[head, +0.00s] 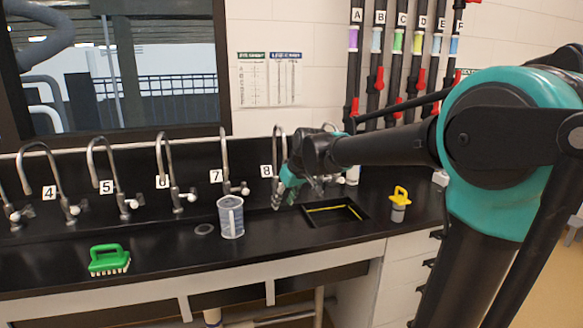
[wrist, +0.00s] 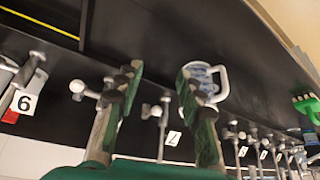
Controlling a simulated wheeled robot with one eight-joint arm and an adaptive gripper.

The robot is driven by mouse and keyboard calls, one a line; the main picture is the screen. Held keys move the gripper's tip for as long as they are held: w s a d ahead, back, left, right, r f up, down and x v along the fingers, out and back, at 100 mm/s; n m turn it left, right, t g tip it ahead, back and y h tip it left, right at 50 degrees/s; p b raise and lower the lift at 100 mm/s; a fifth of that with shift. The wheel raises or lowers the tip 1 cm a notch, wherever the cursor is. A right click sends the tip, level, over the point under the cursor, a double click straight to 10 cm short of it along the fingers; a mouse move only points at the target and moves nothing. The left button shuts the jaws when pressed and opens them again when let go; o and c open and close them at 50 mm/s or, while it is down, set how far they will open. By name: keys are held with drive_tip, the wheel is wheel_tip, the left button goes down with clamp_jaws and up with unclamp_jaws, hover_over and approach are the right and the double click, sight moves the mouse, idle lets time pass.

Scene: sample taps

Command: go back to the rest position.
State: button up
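My gripper (head: 286,188) hangs over the black counter in front of tap 8, to the right of the clear jug (head: 230,217). In the wrist view my gripper (wrist: 160,85) has its two green-tipped fingers well apart, with nothing between them. The jug, with its pale handle (wrist: 222,84), stands beyond the right finger, which hides part of it. It stands upright on the counter, apart from my gripper in the head view. My arm reaches in from the right.
A green brush (head: 109,260) lies at the left front of the counter. A yellow-topped item (head: 399,204) stands right of the sink opening (head: 335,213). Numbered taps (head: 168,175) line the back. Lettered pipes (head: 375,65) with red handles rise behind my arm.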

drive_tip(key=s+d+f+m+h, duration=0.3)
drive_tip(key=s+d+f+m, duration=0.4)
drive_tip(key=s+d+f, duration=1.4)
drive_tip(key=s, duration=0.2)
drive_tip(key=shift+s, duration=0.4)
drive_tip(key=shift+d, duration=0.1)
